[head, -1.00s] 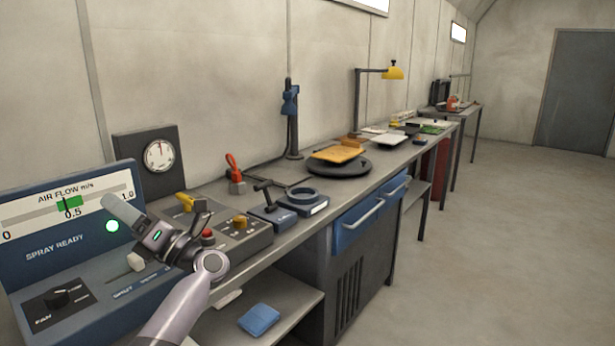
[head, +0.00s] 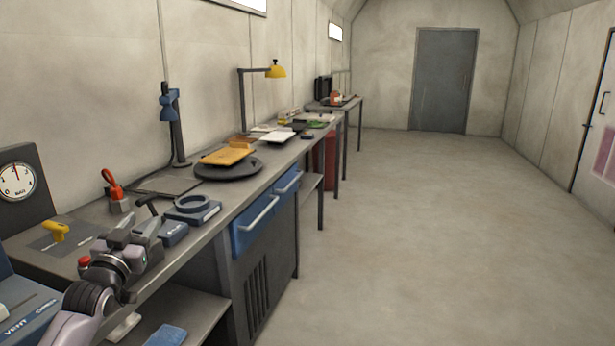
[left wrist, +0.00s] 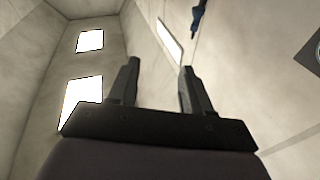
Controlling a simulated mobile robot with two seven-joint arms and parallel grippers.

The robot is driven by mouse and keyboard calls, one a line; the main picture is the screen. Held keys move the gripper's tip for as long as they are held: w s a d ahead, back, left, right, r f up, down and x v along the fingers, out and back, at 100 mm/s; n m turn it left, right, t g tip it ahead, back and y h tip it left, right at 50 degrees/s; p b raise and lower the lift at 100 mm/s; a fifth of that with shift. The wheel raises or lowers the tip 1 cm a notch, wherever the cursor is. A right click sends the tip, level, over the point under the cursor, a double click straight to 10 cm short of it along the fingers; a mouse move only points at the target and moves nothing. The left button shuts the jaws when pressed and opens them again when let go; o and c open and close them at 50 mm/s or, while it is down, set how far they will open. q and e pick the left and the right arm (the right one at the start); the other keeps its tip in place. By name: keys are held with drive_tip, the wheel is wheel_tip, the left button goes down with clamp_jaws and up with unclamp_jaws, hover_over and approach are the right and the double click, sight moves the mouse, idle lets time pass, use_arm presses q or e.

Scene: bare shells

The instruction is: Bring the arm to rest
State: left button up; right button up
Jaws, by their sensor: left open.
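My left arm (head: 75,315) comes in at the lower left of the head view. Its left gripper (head: 135,243) is over the near part of the workbench (head: 195,257), in front of the blue ring fixture (head: 192,208). Whether it touches anything on the bench is hard to tell. In the left wrist view the left gripper (left wrist: 158,88) shows two dark fingers set apart with nothing between them. Behind them are pale wall and bright windows (left wrist: 82,100). My right gripper is not in view.
On the bench are a red-handled tool (head: 113,188), a yellow handle (head: 55,231), a dial gauge (head: 17,181), a blue stand (head: 172,120) and a round dark plate (head: 228,170) with a yellow slab (head: 226,156). The floor (head: 420,230) to the right is clear, up to a grey door (head: 445,80).

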use_arm(q)
drive_tip(key=s+d+f+m+g, duration=0.1)
drive_tip(key=s+d+f+g, duration=0.1)
drive_tip(key=s+f, duration=0.35)
drive_tip(key=s+d+f+g, duration=0.1)
drive_tip(key=s+d+f, duration=0.1)
drive_tip(key=f, duration=0.6)
drive_tip(key=s+d+f+m+g, duration=0.1)
drive_tip(key=s+d+f+g, duration=0.1)
drive_tip(key=s+f, duration=0.35)
drive_tip(key=s+d+f+g+h, duration=0.1)
drive_tip(key=s+d+f, duration=0.2)
drive_tip(key=s, duration=0.5)
drive_tip(key=s+d+f+g, duration=0.2)
drive_tip(key=s+d+f, duration=0.1)
drive_tip(key=s+f, duration=0.3)
drive_tip(key=s+d+f+n+g+h, duration=0.1)
drive_tip(key=s+d+f, duration=0.2)
drive_tip(key=s, duration=0.8)
wheel_tip(320, 180, down, 2)
drive_tip(key=shift+d+f+g+h, duration=0.1)
drive_tip(key=shift+d+g+h, duration=0.05)
drive_tip(key=shift+g+h, duration=0.15)
